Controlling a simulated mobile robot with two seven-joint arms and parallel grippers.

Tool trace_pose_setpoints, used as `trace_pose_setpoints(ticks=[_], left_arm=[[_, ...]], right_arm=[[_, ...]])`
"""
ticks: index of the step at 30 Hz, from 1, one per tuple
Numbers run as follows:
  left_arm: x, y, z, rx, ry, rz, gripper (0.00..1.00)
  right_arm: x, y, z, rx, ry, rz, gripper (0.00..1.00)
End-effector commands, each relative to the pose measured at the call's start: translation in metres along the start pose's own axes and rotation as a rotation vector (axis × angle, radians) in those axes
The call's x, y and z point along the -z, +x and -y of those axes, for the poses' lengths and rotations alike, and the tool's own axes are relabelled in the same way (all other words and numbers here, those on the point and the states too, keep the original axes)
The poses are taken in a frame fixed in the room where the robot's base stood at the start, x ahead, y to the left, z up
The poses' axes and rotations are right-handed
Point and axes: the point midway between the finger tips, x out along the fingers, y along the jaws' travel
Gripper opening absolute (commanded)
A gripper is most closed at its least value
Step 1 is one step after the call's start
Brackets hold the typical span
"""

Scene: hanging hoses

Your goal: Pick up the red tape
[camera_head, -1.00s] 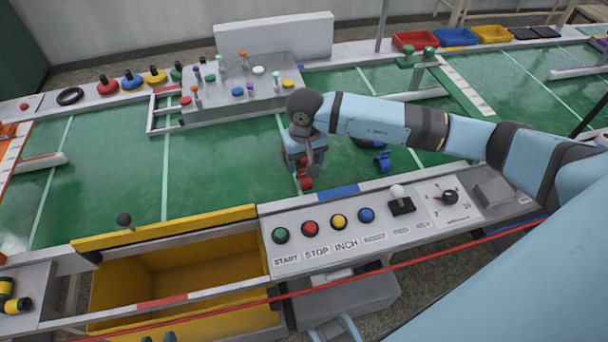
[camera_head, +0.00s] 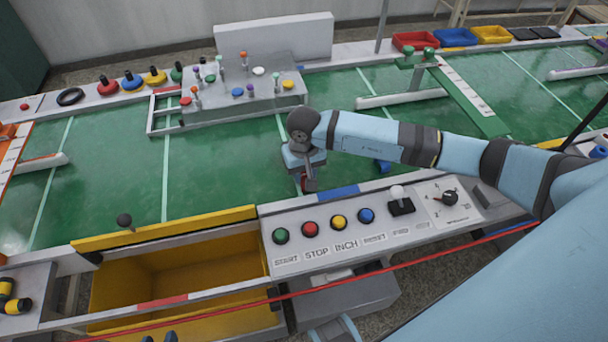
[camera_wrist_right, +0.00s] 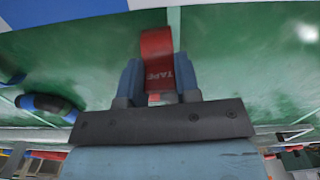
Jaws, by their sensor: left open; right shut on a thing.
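The red tape (camera_wrist_right: 157,60) is a red roll with the word TAPE on it. In the right wrist view it sits between the two blue fingers of my right gripper (camera_wrist_right: 159,85), which is shut on it. In the head view my right gripper (camera_head: 308,180) points down at the green belt, just behind the button panel. Only a small bit of the red tape (camera_head: 299,180) shows there, mostly hidden by the gripper. My left gripper (camera_head: 160,339) shows only as dark tips at the bottom edge.
A blue roll (camera_head: 382,166) lies on the green belt (camera_head: 220,165), partly behind my right arm. The button panel (camera_head: 375,225) is in front. A yellow bin (camera_head: 180,275) stands at front left. A grey block with knobs (camera_head: 250,95) is behind. The belt's left part is clear.

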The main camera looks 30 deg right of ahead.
Motion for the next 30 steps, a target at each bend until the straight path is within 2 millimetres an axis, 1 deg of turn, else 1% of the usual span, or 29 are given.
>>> trace_pose_setpoints(ticks=[5,8,11,14,17,24,30], left_arm=[[-0.001,-0.001,0.002,0.0,0.009,0.002,0.43],[-0.001,-0.001,0.003,0.0,0.013,0.004,0.43],[-0.001,-0.001,0.004,0.0,0.014,0.004,0.43],[-0.001,-0.001,0.003,0.0,0.013,0.003,0.43],[0.0,-0.001,0.003,0.0,0.01,0.003,0.43],[0.001,-0.001,0.0,0.0,-0.001,0.001,0.43],[0.001,0.0,-0.001,0.0,-0.006,0.0,0.43]], right_arm=[[0.0,-0.002,0.0,0.0,0.0,-0.001,0.09],[0.001,-0.008,0.0,0.0,0.0,-0.002,0.09],[0.001,-0.018,0.0,0.0,0.001,-0.002,0.09],[0.001,-0.035,0.0,0.0,-0.001,-0.004,0.09],[0.002,-0.057,-0.001,0.0,0.0,-0.006,0.09],[0.001,-0.118,0.0,0.0,-0.001,-0.005,0.09],[0.001,-0.16,0.0,0.001,-0.001,-0.004,0.09]])
